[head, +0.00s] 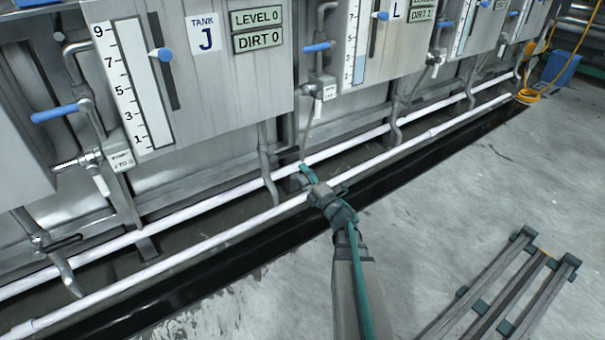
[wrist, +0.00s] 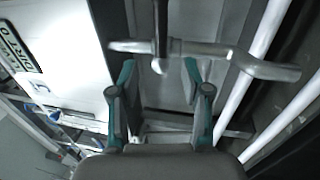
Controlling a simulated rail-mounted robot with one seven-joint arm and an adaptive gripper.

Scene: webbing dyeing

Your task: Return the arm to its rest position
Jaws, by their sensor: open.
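My arm (head: 349,275) reaches forward from the bottom of the head view, over the white pipes at the foot of the tanks. My gripper (head: 305,170) is at its far end, small and partly hidden by my own wrist. In the wrist view my gripper (wrist: 158,70) is open, its two teal-tipped fingers apart with nothing held between them. A grey metal pipe (wrist: 200,49) crosses just beyond the fingertips. I cannot tell how close the fingers are to it.
Tank J (head: 195,75) with its gauge (head: 133,85) and blue-handled valve (head: 60,112) stands at the left. Long white pipes (head: 180,258) run along the tanks above a dark trench. A slatted rack (head: 515,290) lies at lower right. The grey floor (head: 450,190) between is clear.

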